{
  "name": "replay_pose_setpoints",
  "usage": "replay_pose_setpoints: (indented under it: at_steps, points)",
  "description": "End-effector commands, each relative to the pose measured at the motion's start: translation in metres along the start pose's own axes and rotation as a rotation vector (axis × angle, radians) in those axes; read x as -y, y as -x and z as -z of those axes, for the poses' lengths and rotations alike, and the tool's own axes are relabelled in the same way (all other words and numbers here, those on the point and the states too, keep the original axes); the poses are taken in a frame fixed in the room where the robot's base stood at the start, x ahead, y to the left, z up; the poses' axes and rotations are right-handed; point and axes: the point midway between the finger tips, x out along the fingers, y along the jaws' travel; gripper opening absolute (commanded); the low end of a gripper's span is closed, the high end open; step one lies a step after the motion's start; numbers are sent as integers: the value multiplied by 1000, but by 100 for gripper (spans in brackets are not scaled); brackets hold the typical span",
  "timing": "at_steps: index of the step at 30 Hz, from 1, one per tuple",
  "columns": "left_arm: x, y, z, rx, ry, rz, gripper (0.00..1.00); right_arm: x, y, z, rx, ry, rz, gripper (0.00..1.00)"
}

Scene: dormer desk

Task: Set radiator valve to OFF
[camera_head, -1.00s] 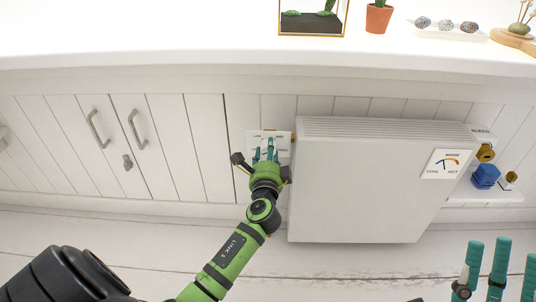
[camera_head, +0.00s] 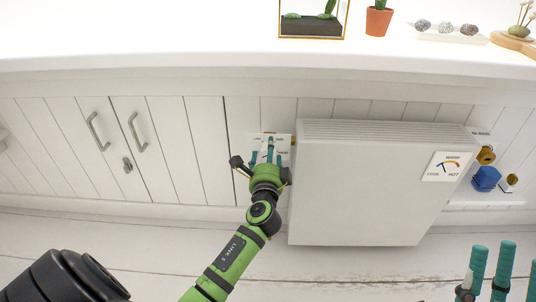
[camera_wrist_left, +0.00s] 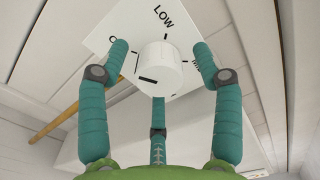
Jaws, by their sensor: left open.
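The radiator valve is a white round knob (camera_wrist_left: 158,68) with a black mark on its face, seen in the left wrist view. It sits on a white label plate (camera_wrist_left: 112,28) that reads LOW at the top; the side labels are partly hidden by fingers. In the head view the plate (camera_head: 283,139) is on the wall at the radiator's left edge, and the knob is hard to make out. My left gripper (camera_head: 268,150) is open, its teal fingers spread around the knob, with gaps visible. My right gripper (camera_head: 503,270) is at the bottom right, fingers apart and empty.
A white radiator (camera_head: 365,185) stands just right of the valve. A gauge card (camera_head: 446,166), a brass fitting (camera_head: 486,155) and a blue part (camera_head: 486,179) are at its right end. Cupboard doors with handles (camera_head: 136,130) are at left. A white desktop (camera_head: 180,40) overhangs above.

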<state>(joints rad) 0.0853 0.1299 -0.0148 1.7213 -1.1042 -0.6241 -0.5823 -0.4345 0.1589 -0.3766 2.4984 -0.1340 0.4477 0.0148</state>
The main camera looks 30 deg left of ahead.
Motion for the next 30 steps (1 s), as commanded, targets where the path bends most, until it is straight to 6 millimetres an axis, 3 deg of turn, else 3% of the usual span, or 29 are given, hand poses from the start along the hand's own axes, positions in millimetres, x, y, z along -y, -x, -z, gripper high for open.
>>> replay_pose_setpoints:
  at_steps: [7, 15, 21, 30]
  points:
    - [-2, 19, 1, -3, 0, -3, 66, 0, 0, -1, 3, -1, -2, 40]
    - [-2, 76, 1, -2, 1, -4, 66, 0, 0, 0, 2, -1, -1, 40]
    - [-1, 108, 0, -1, 1, -2, 66, 0, 0, 0, 1, -1, -1, 40]
    - [0, 120, 0, 1, 0, 0, 66, 0, 0, 0, 1, -1, -1, 40]
